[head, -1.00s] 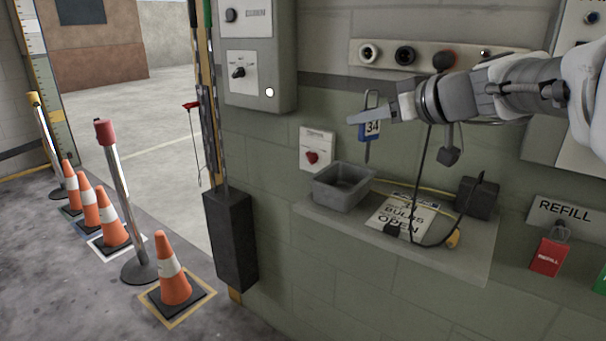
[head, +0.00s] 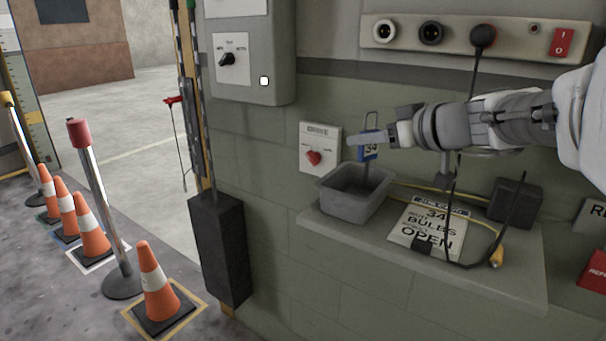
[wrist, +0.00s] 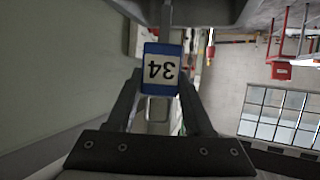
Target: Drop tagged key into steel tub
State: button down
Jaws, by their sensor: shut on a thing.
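The tagged key carries a blue tag (head: 368,151) with a white label reading 34. My gripper (head: 366,139) is shut on it, and the key's shaft hangs down toward the steel tub. In the wrist view the tag (wrist: 161,69) sits between the two fingers, its number upside down. The steel tub (head: 352,206) is a grey open-topped bin on the left end of the shelf. The key hangs over the tub's back part in the head view; its exact height above the rim is hard to tell.
The shelf (head: 480,280) also holds a sign (head: 428,228) reading 34, BULBS and OPEN, a dark block (head: 515,202) and yellow and black cables. A red-knobbed switch (head: 314,157) is on the wall behind the tub. Traffic cones (head: 155,285) stand on the floor at left.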

aim_at(369, 166)
jog(key=shift+f+b, duration=1.3)
jog(key=shift+f, duration=1.6)
jog(key=shift+c, duration=1)
grip_release()
jog(key=shift+s+d+r, duration=0.1)
jog(key=shift+s, duration=0.05)
